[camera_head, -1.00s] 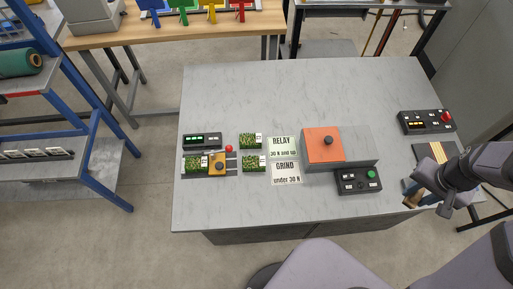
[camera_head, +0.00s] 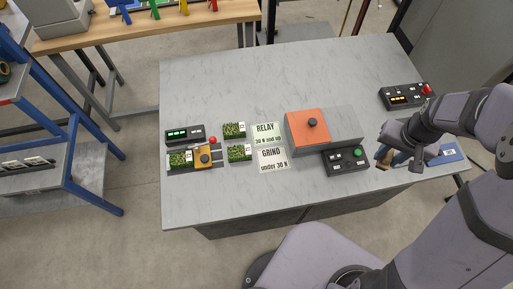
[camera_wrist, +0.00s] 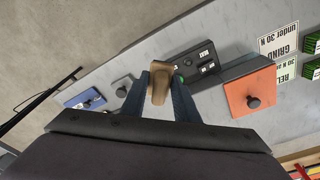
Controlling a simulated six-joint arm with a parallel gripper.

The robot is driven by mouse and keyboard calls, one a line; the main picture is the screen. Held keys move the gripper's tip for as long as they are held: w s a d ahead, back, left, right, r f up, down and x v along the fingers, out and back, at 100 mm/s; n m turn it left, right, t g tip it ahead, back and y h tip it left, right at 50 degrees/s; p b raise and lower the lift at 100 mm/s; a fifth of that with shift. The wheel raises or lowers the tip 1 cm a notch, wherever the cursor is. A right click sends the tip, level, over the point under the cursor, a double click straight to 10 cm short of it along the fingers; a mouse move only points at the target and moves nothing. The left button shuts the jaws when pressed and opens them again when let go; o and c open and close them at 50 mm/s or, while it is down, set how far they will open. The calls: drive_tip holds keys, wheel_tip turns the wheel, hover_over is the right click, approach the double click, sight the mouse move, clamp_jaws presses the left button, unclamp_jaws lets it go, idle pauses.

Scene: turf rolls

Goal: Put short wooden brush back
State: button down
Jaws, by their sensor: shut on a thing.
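The short wooden brush (camera_head: 382,152) is a small brown piece held in my gripper (camera_head: 391,158) above the right part of the grey table. In the wrist view the brush (camera_wrist: 158,84) sits between the two blue-grey fingers of my gripper (camera_wrist: 161,84), which are shut on it. It is seen from above, and its lower end is hidden. In the head view it is beside the black box with the green button (camera_head: 346,160), to its right. A blue block with a white label (camera_head: 446,153) lies to the right of my gripper, partly hidden by my arm.
An orange block with a black knob (camera_head: 307,132) stands left of my gripper on a grey base. A black box with a red button (camera_head: 406,97) is at the back right. RELAY (camera_head: 265,134) and GRIND (camera_head: 273,160) cards and several turf pieces (camera_head: 239,152) lie left.

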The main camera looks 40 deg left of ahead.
drive_tip(key=s+a+f+n+b, duration=0.1)
drive_tip(key=s+a+n+b, duration=0.2)
drive_tip(key=a, duration=0.7)
drive_tip(key=s+a+f+n+b, duration=0.1)
drive_tip(key=s+a+n+b, duration=0.2)
drive_tip(key=a, duration=0.7)
drive_tip(key=s+a+f+n+b, duration=0.1)
drive_tip(key=s+a+n+b, duration=0.2)
drive_tip(key=a, duration=0.7)
drive_tip(key=s+a+n+g+y+b, duration=0.1)
drive_tip(key=s+a+n+b, duration=0.45)
drive_tip(key=s, duration=0.95)
drive_tip(key=s+a+n, duration=0.2)
drive_tip(key=s+a, duration=0.6)
drive_tip(key=s, duration=0.6)
drive_tip(key=shift+d+f+p, duration=0.15)
drive_tip(key=shift+f+p, duration=0.65)
drive_tip(key=shift+f, duration=4.35)
drive_tip(key=shift+f, duration=0.1)
drive_tip(key=shift+f, duration=0.15)
drive_tip(key=c, duration=1.4)
unclamp_jaws()
